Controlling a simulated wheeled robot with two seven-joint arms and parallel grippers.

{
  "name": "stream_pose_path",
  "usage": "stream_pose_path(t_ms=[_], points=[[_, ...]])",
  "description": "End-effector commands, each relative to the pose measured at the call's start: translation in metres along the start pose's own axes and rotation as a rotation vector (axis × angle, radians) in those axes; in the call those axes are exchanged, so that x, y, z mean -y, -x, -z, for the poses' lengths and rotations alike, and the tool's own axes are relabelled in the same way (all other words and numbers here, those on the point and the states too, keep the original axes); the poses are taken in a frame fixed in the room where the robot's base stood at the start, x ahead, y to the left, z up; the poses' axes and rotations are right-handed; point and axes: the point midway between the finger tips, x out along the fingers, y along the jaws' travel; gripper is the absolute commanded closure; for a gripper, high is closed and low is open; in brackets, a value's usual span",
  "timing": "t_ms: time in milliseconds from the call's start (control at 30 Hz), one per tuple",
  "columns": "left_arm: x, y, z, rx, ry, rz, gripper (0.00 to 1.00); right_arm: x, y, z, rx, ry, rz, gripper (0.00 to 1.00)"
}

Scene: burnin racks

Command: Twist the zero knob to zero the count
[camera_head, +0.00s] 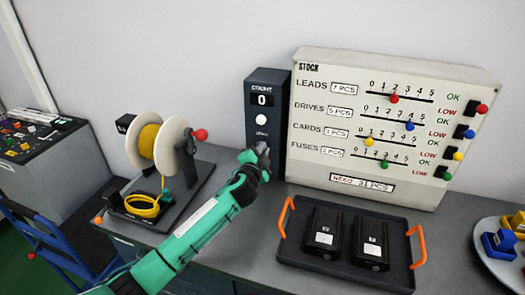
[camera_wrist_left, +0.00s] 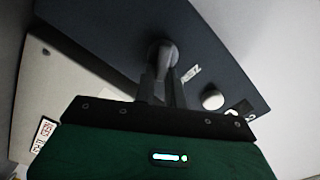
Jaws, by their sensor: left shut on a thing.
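The dark count box (camera_head: 266,80) stands against the wall at the back of the bench, and its display (camera_head: 262,100) reads 0. A white round button (camera_head: 261,120) sits below the display; it also shows in the left wrist view (camera_wrist_left: 212,99). My left gripper (camera_head: 262,152) is at the lower front of the box, covering the knob in the head view. In the left wrist view, the grey zero knob (camera_wrist_left: 163,53) sits between the fingertips of my left gripper (camera_wrist_left: 161,76), which is shut on it. My right gripper is not in view.
A stock board (camera_head: 390,120) with sliders stands right of the box. A black tray (camera_head: 345,275) with orange handles holds two dark drives. A spool stand (camera_head: 185,190) with yellow cable is left of my arm. A round plate (camera_head: 490,262) is at the right edge.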

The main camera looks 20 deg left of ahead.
Motion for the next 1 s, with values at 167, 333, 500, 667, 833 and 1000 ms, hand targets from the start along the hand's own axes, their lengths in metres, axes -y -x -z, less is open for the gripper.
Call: stream_pose_path(t_ms=[167,333,500,667,833,1000], points=[[0.000,0.000,0.000,0.000,-0.001,0.000,1.00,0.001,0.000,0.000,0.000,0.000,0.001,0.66],[0.000,0.000,0.000,-0.001,0.000,0.000,0.86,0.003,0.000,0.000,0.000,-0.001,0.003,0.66],[0.000,0.000,0.000,-0.001,0.000,0.000,0.66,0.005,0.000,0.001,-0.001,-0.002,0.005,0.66],[0.000,0.000,0.000,-0.001,0.000,0.001,0.66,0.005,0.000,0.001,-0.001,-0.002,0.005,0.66],[-0.001,0.005,-0.001,-0.001,0.001,0.000,0.66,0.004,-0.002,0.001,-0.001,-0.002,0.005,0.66],[-0.002,0.026,-0.001,-0.001,0.000,0.000,0.66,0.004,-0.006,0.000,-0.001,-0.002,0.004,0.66]])
